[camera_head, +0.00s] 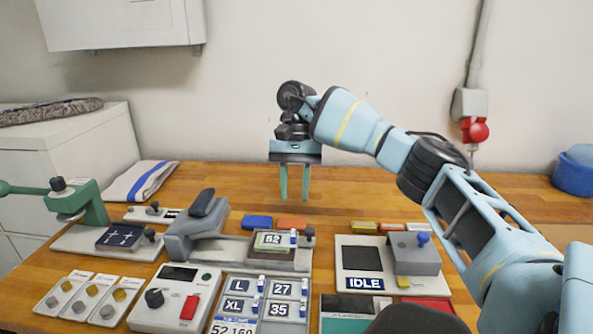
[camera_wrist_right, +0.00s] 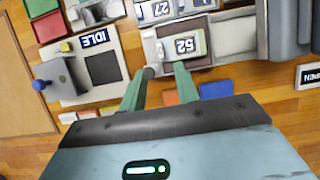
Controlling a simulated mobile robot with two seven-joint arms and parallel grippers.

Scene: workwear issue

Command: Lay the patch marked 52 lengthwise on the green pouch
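My right gripper (camera_head: 295,199) points down, open and empty, above the table behind the patch. In the wrist view its fingertips (camera_wrist_right: 165,68) are apart with nothing between them. A flat green item (camera_head: 345,325) lies at the front edge of the head view, partly cut off; I cannot tell if it is the green pouch. A green corner (camera_wrist_right: 40,5) shows in the wrist view. My left gripper is out of view.
A panel marked IDLE (camera_head: 365,284) stands right of the patch holder. In front are number and letter tiles (camera_head: 259,297) and a control box (camera_head: 175,297). A green lever press (camera_head: 85,205) stands left. Blue (camera_head: 257,222) and orange (camera_head: 292,222) pieces lie behind the patch.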

